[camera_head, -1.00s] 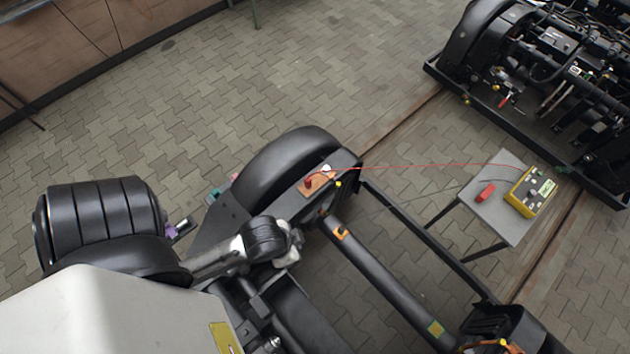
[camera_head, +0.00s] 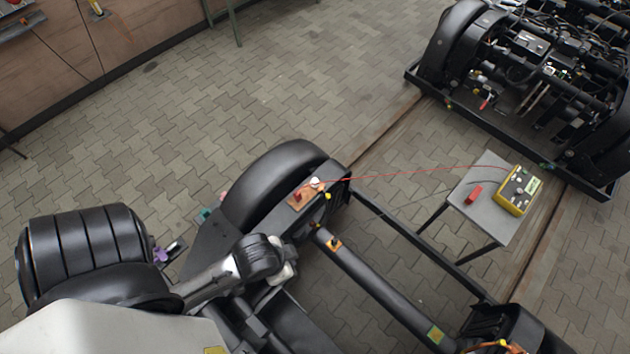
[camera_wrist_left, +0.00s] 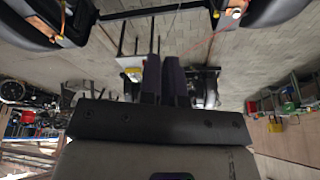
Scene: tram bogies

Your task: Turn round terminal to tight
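A white round knob, seemingly the round terminal (camera_head: 315,183), sits on an orange-brown plate (camera_head: 304,200) at the top of the near bogie frame. A red piece (camera_head: 297,195) stands beside it, and a thin red cable runs from this area to the yellow meter. The white knob shows at the upper right of the left wrist view (camera_wrist_left: 236,13). My left arm's end (camera_head: 285,268) is below the plate in the head view, apart from the terminal. Its fingers are unclear there. In the left wrist view the left gripper's dark fingers (camera_wrist_left: 163,75) are close together, with nothing visible between them.
The yellow meter (camera_head: 517,190) and a red block (camera_head: 473,194) are on a small grey table (camera_head: 483,217). A black tube (camera_head: 380,285) spans the near bogie. Another bogie (camera_head: 530,80) stands at upper right.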

